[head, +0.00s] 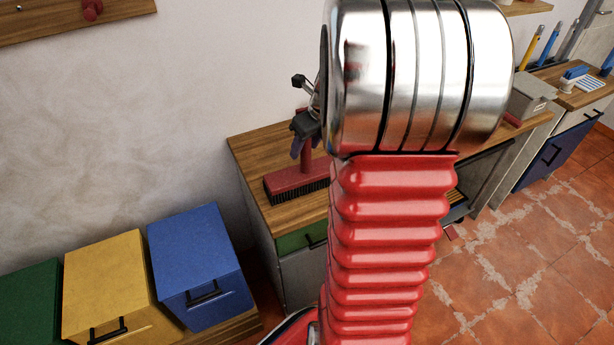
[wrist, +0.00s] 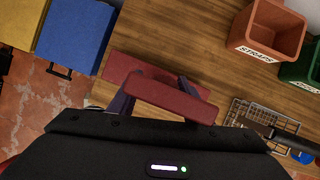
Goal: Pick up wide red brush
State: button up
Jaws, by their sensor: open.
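The wide red brush (head: 290,183) rests on the wooden bench top with its black bristles down and its red handle rising from the head. In the wrist view the brush (wrist: 165,98) shows its red upper part close to the camera, with the head farther below. My gripper (head: 301,147) is open at the handle, above the brush head. In the wrist view the dark fingers of my gripper (wrist: 160,78) stand on either side of the handle. Whether they touch it I cannot tell. My arm hides the right end of the brush in the head view.
Blue (head: 200,265), yellow (head: 110,285) and green (head: 28,300) boxes stand left of the bench (head: 262,150). In the wrist view, an orange bin marked STRAPS (wrist: 268,30), a green bin (wrist: 300,70) and a wire basket (wrist: 262,115) are to the right.

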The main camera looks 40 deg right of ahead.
jog(key=shift+c, duration=0.2)
grip_shut()
dwell(0.6)
dwell(0.9)
